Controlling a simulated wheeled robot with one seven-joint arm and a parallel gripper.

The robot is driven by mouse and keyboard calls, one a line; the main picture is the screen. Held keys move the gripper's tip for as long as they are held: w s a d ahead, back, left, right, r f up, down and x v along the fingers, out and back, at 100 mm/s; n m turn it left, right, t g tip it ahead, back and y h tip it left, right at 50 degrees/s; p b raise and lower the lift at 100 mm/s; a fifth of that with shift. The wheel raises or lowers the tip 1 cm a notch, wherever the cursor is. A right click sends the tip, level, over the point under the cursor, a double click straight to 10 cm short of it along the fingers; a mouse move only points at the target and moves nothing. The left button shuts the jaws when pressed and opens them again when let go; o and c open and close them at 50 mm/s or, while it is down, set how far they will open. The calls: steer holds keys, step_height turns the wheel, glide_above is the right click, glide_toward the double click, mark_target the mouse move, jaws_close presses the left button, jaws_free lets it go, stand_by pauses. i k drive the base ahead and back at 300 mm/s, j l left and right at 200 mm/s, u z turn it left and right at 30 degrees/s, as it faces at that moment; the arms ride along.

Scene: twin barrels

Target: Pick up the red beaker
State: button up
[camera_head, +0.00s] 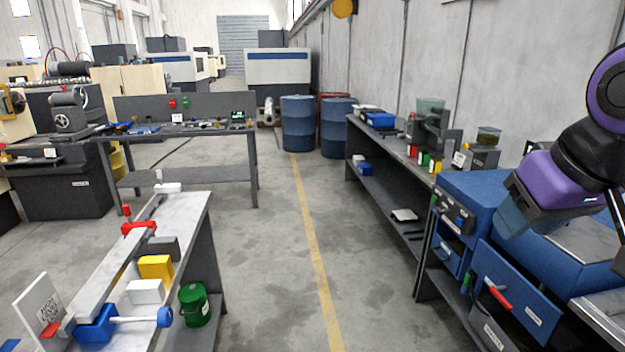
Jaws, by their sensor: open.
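A small red container (423,159) stands on the long dark bench along the right wall. It may be the red beaker, but it is too small to make out its shape. It stands close to a small green item (412,151) and a yellow one (434,166). My arm, black and purple, reaches in from the right edge, nearer to me than that bench. I cannot make out my gripper's fingers anywhere in this view.
The right bench (385,195) and a blue cabinet (465,190) with open drawers (515,290) line the right side. A cluttered table (195,235) with a green bucket (195,305) stands front left. Blue barrels (298,125) stand at the back. The middle aisle is clear.

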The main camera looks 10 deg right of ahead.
mark_target(412, 147)
steer(key=i+z, duration=0.2)
steer(key=i, duration=0.4)
steer(key=i+j+z, duration=0.15)
steer(key=i, duration=0.4)
steer(key=i+j+z, duration=0.2)
steer(key=i, duration=0.4)
steer(key=i+j+z, duration=0.3)
steer(key=i+z, duration=0.15)
steer(key=i+j+z, duration=0.85)
steer(key=j, duration=0.35)
steer(key=i+j, duration=0.15)
steer(key=j, duration=0.2)
steer(key=i+j+z, duration=0.15)
steer(key=j, duration=0.15)
